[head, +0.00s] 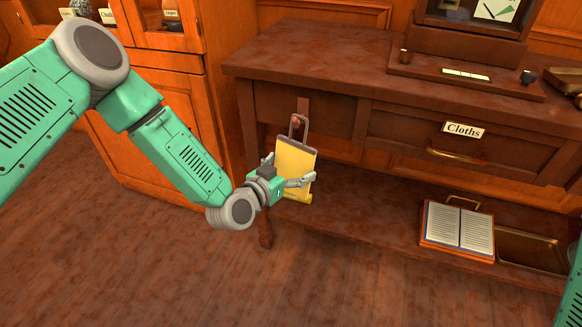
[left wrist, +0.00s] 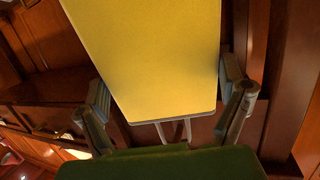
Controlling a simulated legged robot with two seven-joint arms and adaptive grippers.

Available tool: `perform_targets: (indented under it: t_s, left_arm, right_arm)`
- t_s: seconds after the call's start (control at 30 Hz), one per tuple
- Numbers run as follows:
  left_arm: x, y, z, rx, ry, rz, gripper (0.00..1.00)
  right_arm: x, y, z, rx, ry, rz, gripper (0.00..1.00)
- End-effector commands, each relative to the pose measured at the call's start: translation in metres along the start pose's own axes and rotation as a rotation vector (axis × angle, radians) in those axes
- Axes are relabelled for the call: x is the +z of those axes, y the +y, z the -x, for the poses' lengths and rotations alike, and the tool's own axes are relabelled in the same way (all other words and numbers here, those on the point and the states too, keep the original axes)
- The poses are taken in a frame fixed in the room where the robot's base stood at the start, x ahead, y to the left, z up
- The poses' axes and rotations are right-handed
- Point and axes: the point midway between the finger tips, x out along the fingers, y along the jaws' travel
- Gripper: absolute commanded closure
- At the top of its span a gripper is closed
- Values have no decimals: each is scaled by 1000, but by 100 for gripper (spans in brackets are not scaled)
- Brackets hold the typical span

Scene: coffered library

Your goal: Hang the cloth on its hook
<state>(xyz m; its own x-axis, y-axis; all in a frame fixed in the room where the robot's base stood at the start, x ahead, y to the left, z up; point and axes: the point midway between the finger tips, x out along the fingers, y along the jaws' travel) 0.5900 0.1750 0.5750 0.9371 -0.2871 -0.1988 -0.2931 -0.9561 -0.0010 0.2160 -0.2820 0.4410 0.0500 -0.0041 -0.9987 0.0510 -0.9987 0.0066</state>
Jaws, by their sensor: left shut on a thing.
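The yellow cloth (head: 296,162) is a flat panel with a grey band and a grey wire loop (head: 305,127) at its top. It is upright in front of the left end of the dark wooden desk. A small reddish hook (head: 296,121) on a wooden mount shows within the loop; I cannot tell whether the loop bears on it. My left gripper (head: 288,174) is shut on the cloth, with one finger at each side edge. In the left wrist view the yellow cloth (left wrist: 150,50) fills the space between the fingers. My right gripper is out of view.
The desk (head: 300,60) has a drawer labelled Cloths (head: 463,130). An open book (head: 458,228) and a brass tray (head: 532,250) lie on its lower shelf (head: 370,225). An orange wooden cabinet (head: 160,90) stands behind my left arm. The floor (head: 130,270) in front is clear.

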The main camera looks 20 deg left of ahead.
Motion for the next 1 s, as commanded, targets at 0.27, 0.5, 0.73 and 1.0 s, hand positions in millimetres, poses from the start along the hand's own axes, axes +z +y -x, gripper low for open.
perform_targets:
  t_s: [0.27,0.5,0.73,1.0]
  left_arm:
    - [3,-1,1,-3,-7,1,35]
    - [2,-1,1,-2,-6,1,0]
    - [2,-1,8,-1,-5,0,0]
    - [2,0,61,-1,-8,2,0]
  right_arm:
    - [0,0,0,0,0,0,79]
    - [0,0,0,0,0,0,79]
    - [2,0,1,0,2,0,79]
    - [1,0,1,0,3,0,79]
